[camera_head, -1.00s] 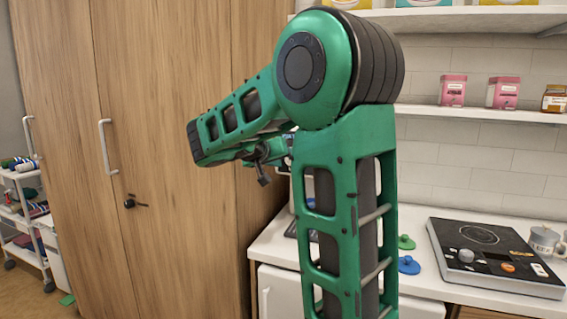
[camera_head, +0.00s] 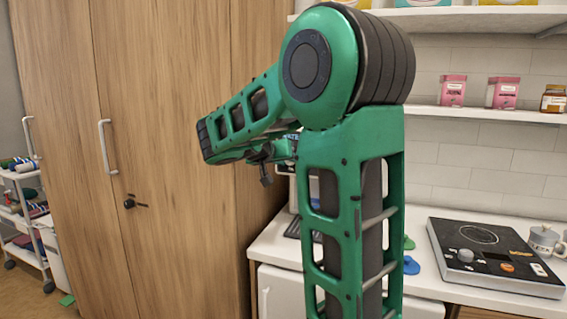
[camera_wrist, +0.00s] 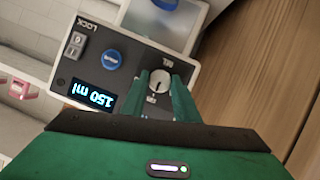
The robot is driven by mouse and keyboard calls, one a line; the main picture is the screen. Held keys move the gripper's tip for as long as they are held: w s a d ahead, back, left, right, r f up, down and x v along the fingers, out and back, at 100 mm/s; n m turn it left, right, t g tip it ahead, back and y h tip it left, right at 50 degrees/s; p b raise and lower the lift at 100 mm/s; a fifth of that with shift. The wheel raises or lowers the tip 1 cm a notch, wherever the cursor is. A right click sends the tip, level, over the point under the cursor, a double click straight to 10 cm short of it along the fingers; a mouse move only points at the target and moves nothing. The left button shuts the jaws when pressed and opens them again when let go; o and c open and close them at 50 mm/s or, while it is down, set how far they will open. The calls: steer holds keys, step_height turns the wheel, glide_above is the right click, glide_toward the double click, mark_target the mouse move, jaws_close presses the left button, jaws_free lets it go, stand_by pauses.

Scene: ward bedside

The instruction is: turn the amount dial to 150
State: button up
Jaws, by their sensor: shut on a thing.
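The amount dial (camera_wrist: 159,80) is a pale round knob with a dark pointer line on a dark control panel (camera_wrist: 128,82). In the wrist view the panel appears upside down. Its lit blue display (camera_wrist: 92,95) reads 150 ml. My gripper (camera_wrist: 160,86) has its two green fingers on either side of the dial and is shut on it. In the head view the gripper (camera_head: 266,178) is small, and my own arm hides most of the machine.
A tall wooden cabinet (camera_head: 165,200) stands close on the left.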

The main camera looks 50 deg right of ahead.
steer(key=shift+w+a, duration=0.15)
steer(key=shift+w, duration=0.05)
steer(key=o, duration=1.1)
steer(key=shift+c, duration=0.2)
steer(key=shift+s, duration=0.1)
steer(key=v, duration=1)
steer(key=shift+a, duration=0.35)
